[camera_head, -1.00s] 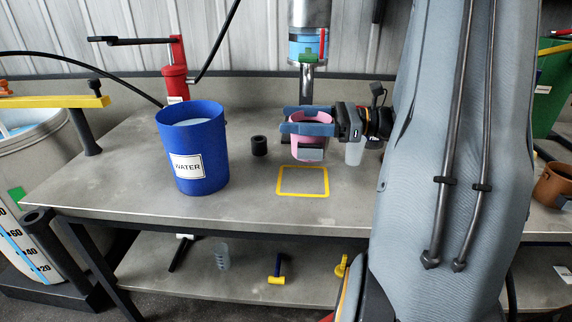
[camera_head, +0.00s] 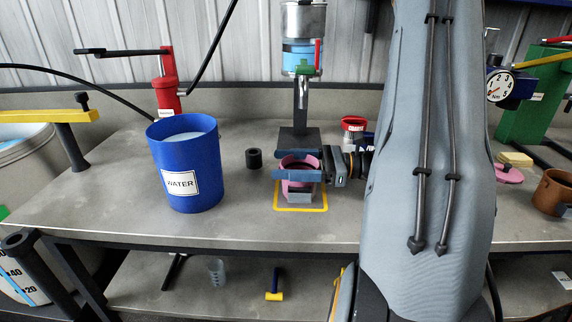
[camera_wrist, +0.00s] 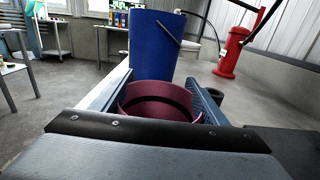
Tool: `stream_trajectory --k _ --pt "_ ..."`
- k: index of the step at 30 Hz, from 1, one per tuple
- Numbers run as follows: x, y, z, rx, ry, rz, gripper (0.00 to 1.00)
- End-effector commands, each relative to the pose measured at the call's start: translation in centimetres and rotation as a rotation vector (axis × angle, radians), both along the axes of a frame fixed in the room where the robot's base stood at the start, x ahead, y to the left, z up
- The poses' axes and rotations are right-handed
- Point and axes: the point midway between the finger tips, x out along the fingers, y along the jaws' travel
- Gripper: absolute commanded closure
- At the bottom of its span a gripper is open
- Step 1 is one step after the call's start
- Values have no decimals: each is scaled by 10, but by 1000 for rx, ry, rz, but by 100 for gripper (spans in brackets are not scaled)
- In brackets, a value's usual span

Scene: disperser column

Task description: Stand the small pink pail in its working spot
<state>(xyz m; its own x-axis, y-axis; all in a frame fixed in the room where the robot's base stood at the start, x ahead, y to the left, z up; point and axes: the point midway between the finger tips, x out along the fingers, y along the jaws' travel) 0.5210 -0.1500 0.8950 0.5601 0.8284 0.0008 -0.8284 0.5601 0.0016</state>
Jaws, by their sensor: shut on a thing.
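The small pink pail (camera_head: 299,187) is upright between the jaws of my gripper (camera_head: 298,172), at the yellow square outline (camera_head: 290,209) on the bench, below the disperser column (camera_head: 300,115). Its lower part overlaps the outline in the head view; I cannot tell whether its base touches the bench. In the wrist view, the fingers (camera_wrist: 160,98) press on both sides of the pail (camera_wrist: 158,96), and its open rim shows. The pail's bottom is hidden there.
A blue water bucket (camera_head: 187,165) stands to the left on the grey bench (camera_head: 120,190). A black cylinder (camera_head: 254,158) stands between it and the pail. A red-lidded container (camera_head: 353,126) is behind right. A brown pot (camera_head: 555,190) is far right.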

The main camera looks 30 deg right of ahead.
Motion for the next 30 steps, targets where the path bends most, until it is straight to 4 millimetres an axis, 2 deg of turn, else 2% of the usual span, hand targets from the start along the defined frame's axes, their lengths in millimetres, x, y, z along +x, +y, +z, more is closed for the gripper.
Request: stream_trajectory --k 11,12,14,25,30 --pt "0 0 -4 0 0 0 72" --pt "0 0 -4 -1 -1 0 26" --pt "0 0 -4 -1 -1 0 16" --pt "0 0 1 -3 -2 0 14" --pt "-12 -20 -1 -3 -2 -4 14"
